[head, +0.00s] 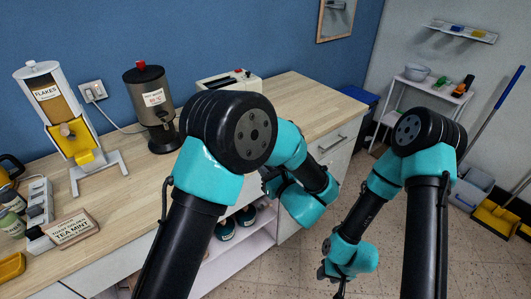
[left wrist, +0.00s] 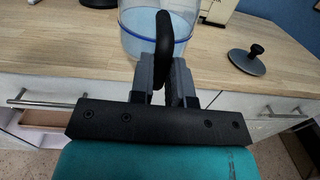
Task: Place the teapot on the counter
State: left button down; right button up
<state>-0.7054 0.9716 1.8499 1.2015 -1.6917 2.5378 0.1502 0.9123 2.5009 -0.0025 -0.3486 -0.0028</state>
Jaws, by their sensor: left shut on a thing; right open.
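The teapot (left wrist: 138,38) shows in the left wrist view as a clear, bluish vessel with a black handle (left wrist: 163,40). My left gripper (left wrist: 167,74) is shut on that handle, with one finger on each side. The vessel appears in front of the wooden counter (left wrist: 80,72); I cannot tell whether its base touches it. Its top is cut off by the frame edge. In the head view my left arm hides the teapot. My right gripper (head: 337,284) is open, low over the floor, away from the counter, and its fingers show poorly.
A black disc with a knob (left wrist: 246,62) lies on the counter right of the teapot. In the head view, a flakes dispenser (head: 62,120), a black dispenser (head: 152,108), a sign (head: 70,230) and a white toaster (head: 230,85) stand there. Bare counter lies at right.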

pick_arm(q)
jog(key=w, duration=1)
jog(key=shift+w+d+f, duration=0.25)
jog(key=shift+w+f, duration=0.15)
jog(key=shift+f, duration=0.05)
jog(key=shift+w+f, duration=0.25)
jog(key=shift+f, duration=0.65)
jog(key=shift+w+f, duration=0.2)
jog(key=shift+f, duration=0.75)
jog(key=c, duration=1.1)
grip_release()
jog(key=shift+f, duration=0.1)
